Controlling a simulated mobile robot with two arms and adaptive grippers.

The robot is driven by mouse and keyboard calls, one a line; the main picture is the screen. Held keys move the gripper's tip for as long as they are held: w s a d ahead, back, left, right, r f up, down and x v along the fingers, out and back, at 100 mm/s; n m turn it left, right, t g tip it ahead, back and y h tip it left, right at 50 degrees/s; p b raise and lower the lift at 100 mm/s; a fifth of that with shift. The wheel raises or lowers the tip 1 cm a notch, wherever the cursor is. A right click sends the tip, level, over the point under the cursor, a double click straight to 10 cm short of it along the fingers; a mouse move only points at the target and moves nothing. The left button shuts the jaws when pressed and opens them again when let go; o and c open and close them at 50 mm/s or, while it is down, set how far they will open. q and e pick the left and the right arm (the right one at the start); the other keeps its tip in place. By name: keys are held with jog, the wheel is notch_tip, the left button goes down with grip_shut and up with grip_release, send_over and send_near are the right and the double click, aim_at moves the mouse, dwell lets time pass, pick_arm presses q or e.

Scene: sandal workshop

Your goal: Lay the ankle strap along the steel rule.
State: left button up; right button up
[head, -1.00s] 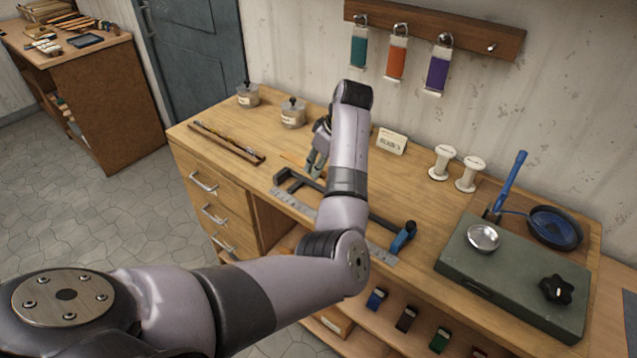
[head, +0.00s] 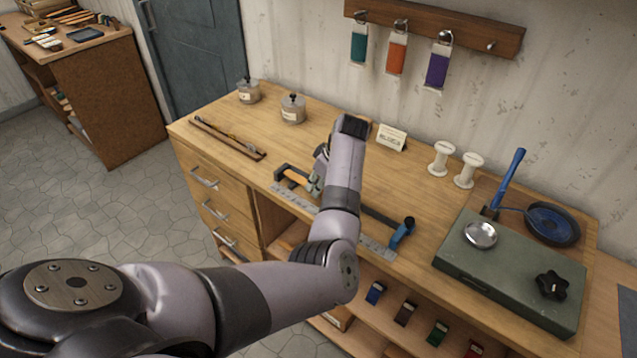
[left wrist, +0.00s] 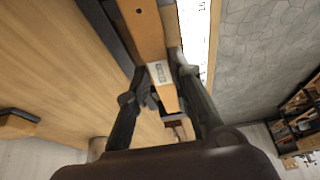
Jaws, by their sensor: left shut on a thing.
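The tan ankle strap (head: 298,178) is held in my left gripper (head: 317,183), low over the front part of the workbench. In the left wrist view the strap (left wrist: 143,28) runs between the fingers of the gripper (left wrist: 158,86), with a pale label near them. The steel rule (head: 378,248) lies along the bench's front edge, partly hidden by my arm. In the left wrist view the rule (left wrist: 199,30) is close beside the strap and roughly parallel. I cannot tell whether the strap touches the bench. My right gripper is not in view.
A dark bar clamp with a blue end (head: 402,232) lies just behind the rule, close to the gripper. A green case (head: 500,277) stands at right, two white spools (head: 467,171) behind it. A wooden tray (head: 228,141) lies at left.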

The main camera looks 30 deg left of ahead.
pick_arm(q)
jog(key=shift+f, duration=0.5)
jog(key=o, duration=0.8)
jog(key=shift+o, duration=0.2)
jog(key=shift+r, duration=0.15)
jog(key=b+v, duration=0.2)
jog(key=v, duration=1.1)
jog(key=shift+a, duration=0.25)
